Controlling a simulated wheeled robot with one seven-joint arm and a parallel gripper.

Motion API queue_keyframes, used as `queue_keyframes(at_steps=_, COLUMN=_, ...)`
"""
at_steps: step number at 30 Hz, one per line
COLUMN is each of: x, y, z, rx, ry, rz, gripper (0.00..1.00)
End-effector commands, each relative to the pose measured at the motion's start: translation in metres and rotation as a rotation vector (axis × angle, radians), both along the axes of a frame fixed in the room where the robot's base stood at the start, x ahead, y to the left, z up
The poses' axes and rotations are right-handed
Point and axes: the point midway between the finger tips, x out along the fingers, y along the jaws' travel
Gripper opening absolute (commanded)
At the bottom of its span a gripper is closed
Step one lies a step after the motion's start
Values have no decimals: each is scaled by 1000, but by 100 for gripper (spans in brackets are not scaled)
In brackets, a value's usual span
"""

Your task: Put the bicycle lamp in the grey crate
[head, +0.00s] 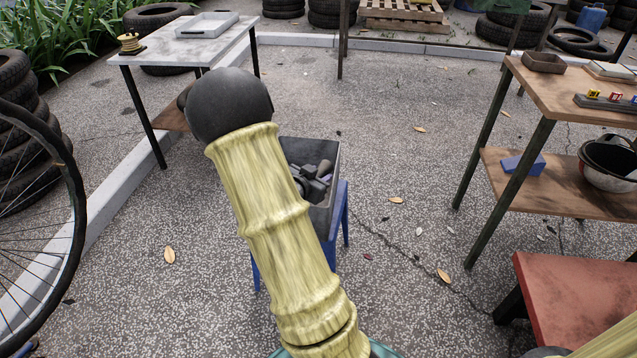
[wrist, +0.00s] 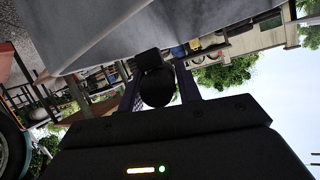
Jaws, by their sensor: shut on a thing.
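The grey crate (head: 328,217) stands on a blue stool in the middle of the head view, partly covered by my yellow-sleeved arm. Several dark grey pieces (head: 313,183) show inside it; I cannot tell what each one is. In the wrist view my gripper (wrist: 160,80) is shut on a small black rounded thing, seemingly the bicycle lamp (wrist: 157,88), held between its two fingers. My gripper is not clearly seen in the head view. A large smooth grey surface fills the top of the wrist view close to the lamp; I cannot tell whether it is the crate.
A blue stool (head: 343,205) bears the crate. A white-topped table (head: 185,50) with a pale tray stands back left. A wooden shelf table (head: 575,95) is at right, a red-topped bench (head: 570,300) at front right. A bicycle wheel (head: 75,200) is at left.

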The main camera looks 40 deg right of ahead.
Motion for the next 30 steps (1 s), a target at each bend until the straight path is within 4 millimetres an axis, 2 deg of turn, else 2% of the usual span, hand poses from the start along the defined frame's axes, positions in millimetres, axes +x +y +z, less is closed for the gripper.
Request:
queue_keyframes(at_steps=2, x=0, y=0, z=-10, rx=-1, ry=-1, rz=-1, gripper=10)
queue_keyframes(at_steps=10, x=0, y=0, z=-8, rx=0, ry=-2, rz=0, gripper=10)
queue_keyframes(at_steps=28, x=0, y=0, z=-20, rx=0, ry=-2, rz=-1, gripper=10)
queue_keyframes(at_steps=29, x=0, y=0, z=-21, rx=-1, ry=-1, rz=-1, gripper=38)
queue_keyframes(at_steps=30, x=0, y=0, z=-21, rx=-1, ry=-1, rz=-1, gripper=46)
